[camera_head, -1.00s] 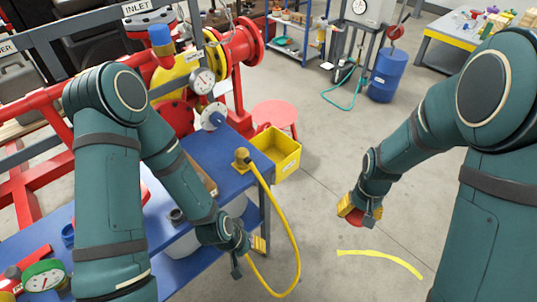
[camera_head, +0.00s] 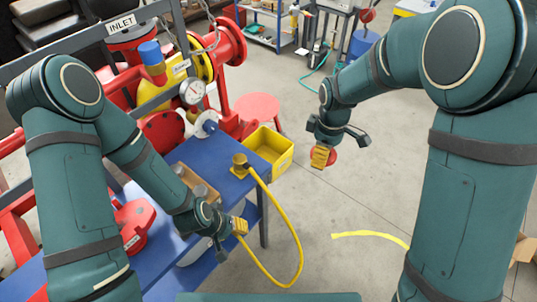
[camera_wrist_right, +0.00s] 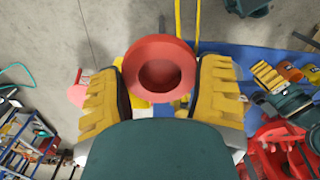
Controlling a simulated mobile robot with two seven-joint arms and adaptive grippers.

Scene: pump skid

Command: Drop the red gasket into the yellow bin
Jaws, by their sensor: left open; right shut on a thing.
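The red gasket (camera_wrist_right: 160,68) is a thick ring held between the yellow fingers of my right gripper (camera_wrist_right: 163,92) in the right wrist view. In the head view my right gripper (camera_head: 322,157) hangs over open floor, right of the yellow bin, with the gasket (camera_head: 333,156) partly hidden behind a finger. The yellow bin (camera_head: 280,162) is open at the top and stands at the far right corner of the blue bench (camera_head: 216,150). In the wrist view the gasket and gripper hide most of the bin. My left gripper (camera_head: 234,240) is open and empty beside the bench's right edge.
A yellow hose (camera_head: 297,235) loops from a brass fitting (camera_head: 240,165) on the bench down past its right edge. A red round stool (camera_head: 257,107) stands behind the bin. Red pump piping with a gauge (camera_head: 192,91) rises behind the bench. Floor to the right is mostly clear.

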